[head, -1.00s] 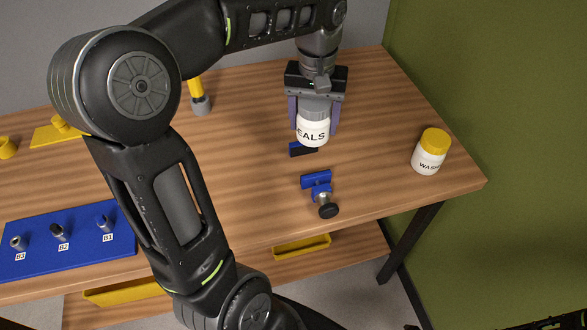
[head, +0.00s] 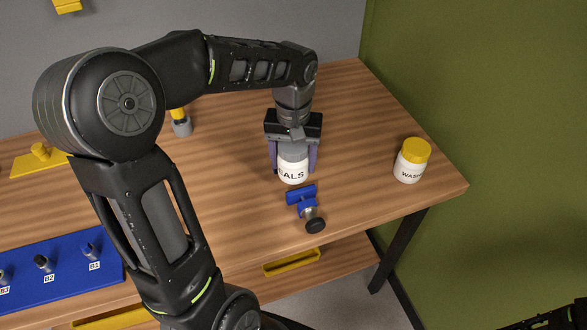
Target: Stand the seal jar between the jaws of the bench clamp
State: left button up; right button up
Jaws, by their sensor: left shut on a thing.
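The seal jar (head: 293,172) is white with a grey lid and a label reading "EALS" in the visible part. My left gripper (head: 292,160) points down and is shut on the jar, one finger on each side. The jar looks upright. The bench clamp (head: 301,195) is on the bench, with its blue front jaw and dark round knob just in front of the jar. The clamp's rear jaw is hidden behind the jar and gripper. I cannot tell whether the jar's base touches the bench or clamp. My right gripper is not in view.
A white washer jar (head: 409,170) with a yellow lid stands to the right, near the bench's right end. A blue board (head: 60,285) with labelled pegs lies at left. A yellow-handled tool (head: 181,126) is behind my arm. Wood between clamp and washer jar is clear.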

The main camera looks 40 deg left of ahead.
aim_at(293, 172)
pick_arm(q)
jog(key=shift+f, duration=1.85)
jog(key=shift+f, duration=0.1)
jog(key=shift+f, duration=0.15)
jog(key=o, duration=1.5)
jog(key=shift+o, duration=0.2)
notch_tip(293, 172, up, 12)
jog(key=shift+r, duration=0.25)
